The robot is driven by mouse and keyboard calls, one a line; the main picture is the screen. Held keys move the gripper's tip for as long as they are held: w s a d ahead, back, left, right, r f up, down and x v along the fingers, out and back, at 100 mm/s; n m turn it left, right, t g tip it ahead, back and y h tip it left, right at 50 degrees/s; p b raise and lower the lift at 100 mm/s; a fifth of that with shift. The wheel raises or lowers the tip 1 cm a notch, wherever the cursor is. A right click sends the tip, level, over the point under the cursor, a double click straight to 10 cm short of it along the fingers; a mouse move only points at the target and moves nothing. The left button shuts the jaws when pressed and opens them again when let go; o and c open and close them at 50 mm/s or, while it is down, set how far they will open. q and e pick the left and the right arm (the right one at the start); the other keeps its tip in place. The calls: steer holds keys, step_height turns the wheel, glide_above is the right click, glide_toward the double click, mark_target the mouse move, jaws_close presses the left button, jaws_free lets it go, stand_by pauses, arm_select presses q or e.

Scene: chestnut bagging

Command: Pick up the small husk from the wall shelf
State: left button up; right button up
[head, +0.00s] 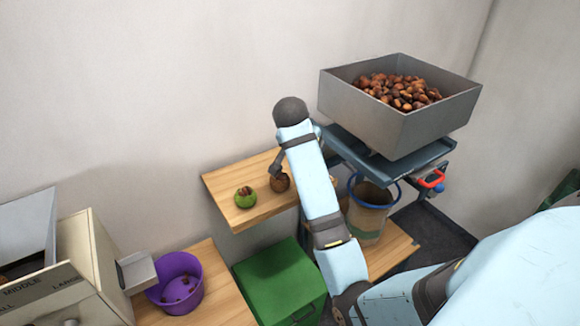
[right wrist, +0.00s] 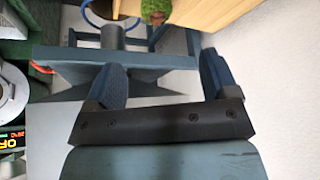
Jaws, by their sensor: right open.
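Two round husks sit on the wooden wall shelf (head: 225,187): a green one (head: 245,197) with a brown opening, and a brown one (head: 280,183) to its right. I cannot tell by name which is the small husk. My right gripper (head: 276,167) is just above and beside the brown husk, which it partly covers. In the right wrist view its jaws (right wrist: 163,78) are open and empty. A brown lump (right wrist: 155,11) with green (right wrist: 186,13) beside it shows beyond the fingertips at the top edge. My left gripper is out of view.
A grey hopper of chestnuts (head: 453,110) stands above a blue-grey stand (head: 345,152) right of the shelf. A blue-rimmed bin (head: 368,222) is beneath. A green box (head: 275,278), a purple bucket (head: 190,265) and a cream sorting machine (head: 88,255) are below and left.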

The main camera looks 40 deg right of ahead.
steer(key=x, duration=0.5)
steer(key=p+x, duration=0.1)
steer(key=x, duration=0.1)
steer(key=shift+s+d+f, duration=0.15)
steer(key=shift+s+d, duration=0.15)
steer(key=shift+w+d+f, duration=0.1)
steer(key=shift+w+f, duration=0.05)
steer(key=shift+f, duration=0.15)
steer(key=shift+w+d+f+p, duration=0.1)
steer(key=shift+d+f+p, duration=0.2)
steer(key=shift+f, duration=0.2)
steer(key=p+x, duration=0.1)
steer(key=x, duration=0.2)
steer(key=shift+w+f, duration=0.1)
steer(key=shift+f, duration=0.2)
steer(key=shift+w+d+f, duration=0.1)
steer(key=shift+d+f, duration=0.05)
steer(key=shift+f, duration=0.15)
steer(key=c, duration=0.5)
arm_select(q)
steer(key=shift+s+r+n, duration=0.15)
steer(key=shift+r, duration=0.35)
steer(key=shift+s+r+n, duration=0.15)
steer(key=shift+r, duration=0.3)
arm_select(e)
steer(key=c, duration=0.5)
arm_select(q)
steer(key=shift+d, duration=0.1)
arm_select(e)
steer(key=shift+r, duration=0.1)
